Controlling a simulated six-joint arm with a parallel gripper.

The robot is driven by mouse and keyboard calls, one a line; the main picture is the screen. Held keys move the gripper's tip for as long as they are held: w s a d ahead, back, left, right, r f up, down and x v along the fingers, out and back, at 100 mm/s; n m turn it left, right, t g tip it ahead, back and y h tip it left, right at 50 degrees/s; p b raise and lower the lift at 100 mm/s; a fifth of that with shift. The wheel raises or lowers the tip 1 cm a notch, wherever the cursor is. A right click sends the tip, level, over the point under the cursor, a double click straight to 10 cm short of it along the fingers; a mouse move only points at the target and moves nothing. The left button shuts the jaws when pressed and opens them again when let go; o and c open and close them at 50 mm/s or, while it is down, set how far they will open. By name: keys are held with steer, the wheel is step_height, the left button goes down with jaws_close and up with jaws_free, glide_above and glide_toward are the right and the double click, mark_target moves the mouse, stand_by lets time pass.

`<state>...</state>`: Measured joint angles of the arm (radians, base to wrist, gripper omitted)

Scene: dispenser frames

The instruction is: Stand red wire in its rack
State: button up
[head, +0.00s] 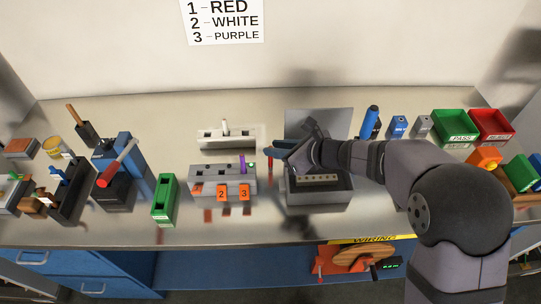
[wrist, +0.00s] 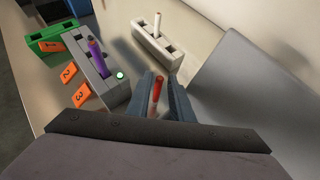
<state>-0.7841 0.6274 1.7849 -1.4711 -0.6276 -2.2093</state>
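The red wire (wrist: 156,92) shows between the two fingers of my gripper (wrist: 162,88) in the wrist view. The fingers appear shut on it, with nothing else seen holding it up. A purple wire (wrist: 94,52) stands in the rack at the tag 3 end, beside a lit green lamp (wrist: 119,75). The rack's other holes look empty.
A white holder (head: 247,138) behind the rack has one white wire (wrist: 157,24) standing in it. A green box (head: 165,202) stands left of the rack. A wall sign (head: 222,20) reads 1 red, 2 white, 3 purple.

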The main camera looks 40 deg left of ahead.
steer(key=shift+p+x, duration=0.35)
steer(key=shift+x, duration=1.1)
jaws_close()
step_height(320, 180, up, 10)
